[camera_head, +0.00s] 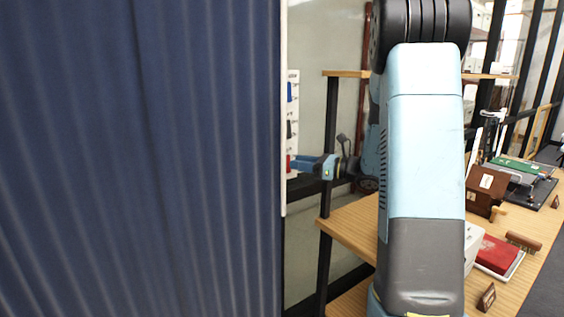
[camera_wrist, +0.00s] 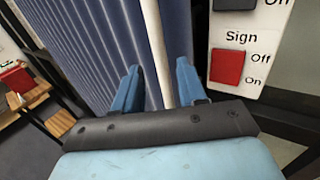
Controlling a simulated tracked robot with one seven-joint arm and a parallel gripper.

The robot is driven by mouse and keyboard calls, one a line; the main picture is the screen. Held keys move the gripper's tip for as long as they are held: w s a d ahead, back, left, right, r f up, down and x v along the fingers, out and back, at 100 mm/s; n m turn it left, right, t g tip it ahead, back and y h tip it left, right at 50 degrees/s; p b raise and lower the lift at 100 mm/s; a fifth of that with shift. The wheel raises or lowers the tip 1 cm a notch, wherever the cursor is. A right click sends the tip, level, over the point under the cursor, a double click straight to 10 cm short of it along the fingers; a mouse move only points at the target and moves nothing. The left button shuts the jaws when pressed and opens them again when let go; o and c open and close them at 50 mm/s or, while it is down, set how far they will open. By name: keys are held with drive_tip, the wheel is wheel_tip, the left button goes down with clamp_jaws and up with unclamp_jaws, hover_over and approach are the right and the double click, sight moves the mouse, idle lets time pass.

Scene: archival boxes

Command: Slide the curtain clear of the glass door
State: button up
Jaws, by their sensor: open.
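The dark blue pleated curtain (camera_head: 140,160) fills the left of the head view and hides what is behind it. A thin white upright bar (camera_head: 284,110) runs along its right edge. My gripper (camera_head: 298,164) is open beside that edge, at about the middle height of the picture. In the wrist view, my two blue fingers (camera_wrist: 158,68) stand apart, with the white bar (camera_wrist: 155,45) showing between them and the curtain (camera_wrist: 95,45) behind and to the left. I cannot tell whether a finger touches the bar. I cannot make out the glass door.
A white switch panel (camera_wrist: 240,25) with a red "Sign" switch (camera_wrist: 227,67) is close to my right finger. A wooden shelf unit (camera_head: 350,225) stands right of the curtain, holding a red box (camera_head: 497,255), a brown box (camera_head: 484,190) and other items. Dark framed panes stand behind.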

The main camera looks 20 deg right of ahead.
sight(283, 161)
drive_tip(key=shift+x, duration=3.05)
drive_tip(key=shift+c, duration=0.3)
clamp_jaws()
